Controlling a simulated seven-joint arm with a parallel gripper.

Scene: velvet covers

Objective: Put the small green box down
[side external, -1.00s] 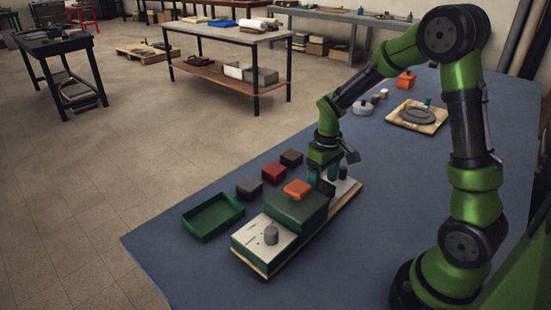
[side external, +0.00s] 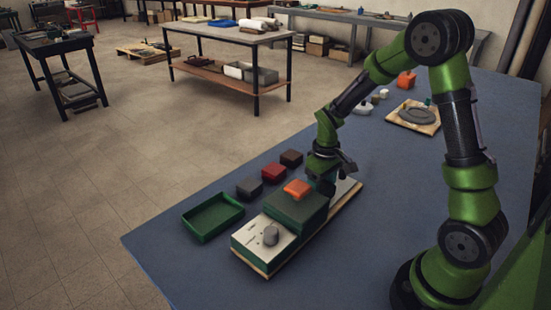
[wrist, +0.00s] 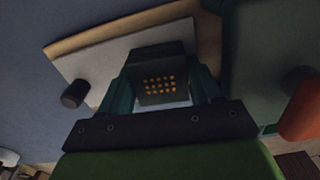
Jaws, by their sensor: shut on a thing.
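The small green box (wrist: 158,62) is dark, with rows of orange-yellow dots on its near face. In the wrist view it sits between the two teal fingers of my gripper (wrist: 163,88), which is shut on it. It is over or on the pale plate (wrist: 105,62) of a wood-edged board; I cannot tell whether it touches. In the side view my gripper (side external: 325,183) is low, just behind the large green block with an orange handle (side external: 298,188). The small box is not clearly seen there.
A dark knob (wrist: 74,93) stands on the plate, left of my gripper. A grey knob (side external: 271,235) is at the board's near end. A green tray (side external: 212,216) and dark and red blocks (side external: 273,173) lie left on the blue table. Blue surface in front is clear.

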